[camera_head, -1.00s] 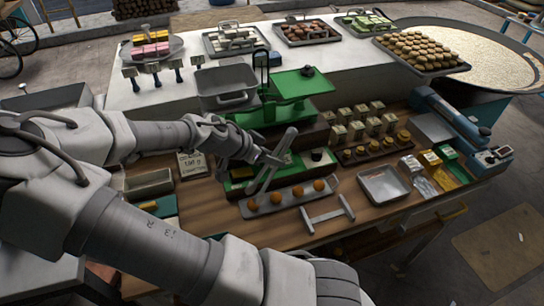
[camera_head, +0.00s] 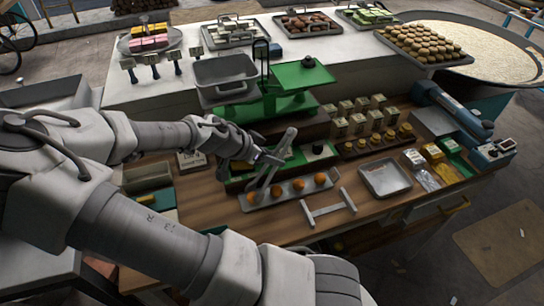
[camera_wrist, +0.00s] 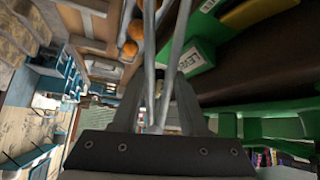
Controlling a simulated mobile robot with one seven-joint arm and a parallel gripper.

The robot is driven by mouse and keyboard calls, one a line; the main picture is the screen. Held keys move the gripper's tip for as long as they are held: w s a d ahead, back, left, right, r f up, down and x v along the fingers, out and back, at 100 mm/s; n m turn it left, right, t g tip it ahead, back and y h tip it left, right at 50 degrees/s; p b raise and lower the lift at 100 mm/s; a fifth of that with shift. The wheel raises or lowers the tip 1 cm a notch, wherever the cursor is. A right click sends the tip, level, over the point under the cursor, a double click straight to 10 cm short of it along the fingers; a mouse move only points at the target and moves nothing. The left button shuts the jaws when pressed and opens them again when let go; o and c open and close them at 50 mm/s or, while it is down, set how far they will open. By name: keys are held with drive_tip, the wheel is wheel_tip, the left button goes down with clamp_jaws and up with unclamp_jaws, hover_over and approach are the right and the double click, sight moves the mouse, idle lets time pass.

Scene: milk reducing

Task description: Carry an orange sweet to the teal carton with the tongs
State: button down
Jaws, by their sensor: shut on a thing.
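My gripper (camera_head: 262,157) is shut on the grey metal tongs (camera_head: 283,147). In the wrist view the fingers (camera_wrist: 155,112) grip the tongs, whose two arms (camera_wrist: 178,40) run apart up the picture. The tongs slant over the left part of a grey tray (camera_head: 290,199) with a row of round orange sweets (camera_head: 299,185). Orange sweets (camera_wrist: 130,48) also show beside the tongs in the wrist view. I see no sweet between the arms; whether the tips touch one is unclear. A teal box-like thing (camera_head: 163,205) lies at the left, partly hidden by my arm; I cannot tell if it is the carton.
A green scale (camera_head: 300,80) with a grey pan (camera_head: 225,75) stands behind the tongs. A grey H-shaped stand (camera_head: 328,208) and an empty metal tray (camera_head: 385,178) lie to the right. Small jars (camera_head: 362,122) stand behind. Bare wood (camera_head: 215,212) lies left of the sweets.

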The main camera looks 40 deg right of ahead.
wheel_tip(320, 180, up, 12)
drive_tip(key=p, duration=0.7)
drive_tip(key=shift+p, duration=0.35)
